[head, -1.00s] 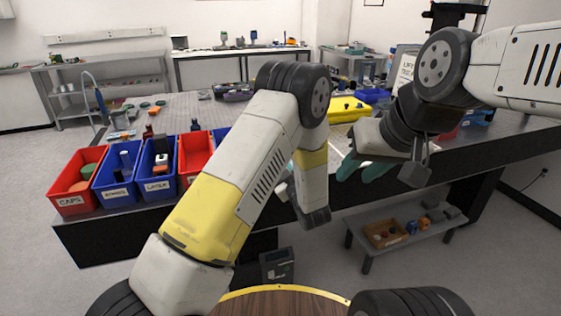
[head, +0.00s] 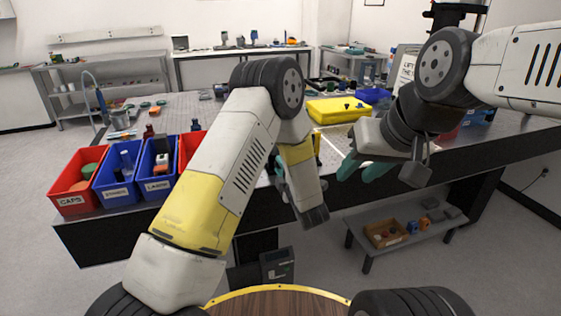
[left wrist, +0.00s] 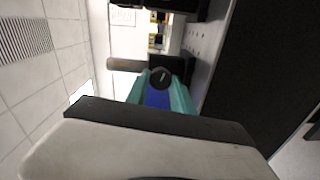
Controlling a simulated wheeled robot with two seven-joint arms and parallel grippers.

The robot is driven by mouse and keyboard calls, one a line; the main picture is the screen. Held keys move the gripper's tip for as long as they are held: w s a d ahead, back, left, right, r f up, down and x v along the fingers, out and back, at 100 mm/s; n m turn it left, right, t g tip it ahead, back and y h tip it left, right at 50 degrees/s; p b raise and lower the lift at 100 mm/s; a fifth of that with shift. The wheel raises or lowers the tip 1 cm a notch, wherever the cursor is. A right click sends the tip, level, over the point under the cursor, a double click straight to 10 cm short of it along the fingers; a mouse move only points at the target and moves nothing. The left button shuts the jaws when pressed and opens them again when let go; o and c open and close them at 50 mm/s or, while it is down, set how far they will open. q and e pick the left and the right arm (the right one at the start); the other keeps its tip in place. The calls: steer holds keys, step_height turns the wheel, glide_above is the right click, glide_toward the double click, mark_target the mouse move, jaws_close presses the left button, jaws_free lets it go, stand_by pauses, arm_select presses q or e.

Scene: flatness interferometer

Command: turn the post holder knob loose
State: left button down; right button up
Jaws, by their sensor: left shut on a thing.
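The post holder knob looks like a dark round disc with a pale mark (left wrist: 161,77) in the left wrist view. My left gripper (left wrist: 161,92) has its teal fingers on either side of it and is shut on it. In the head view my left gripper (head: 279,169) is mostly hidden behind my own left arm, at the front edge of the bench. The knob and its post holder cannot be made out there. My right gripper (head: 362,169) hangs above the bench's front edge to the right; its teal fingers overlap, so its opening is unclear.
A red CAPS bin (head: 68,202), two blue bins (head: 114,194) and another red bin stand along the bench's left front. A yellow case (head: 338,109) lies farther back on the bench (head: 225,110). A low shelf (head: 412,240) with a wooden box stands at lower right.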

arm_select(q)
steer(key=shift+f+n, duration=0.1)
steer(key=shift+n, duration=1)
steer(key=shift+s, duration=0.1)
steer(key=c, duration=1.1)
jaws_free()
steer(key=v, duration=0.7)
steer(key=shift+s, duration=0.35)
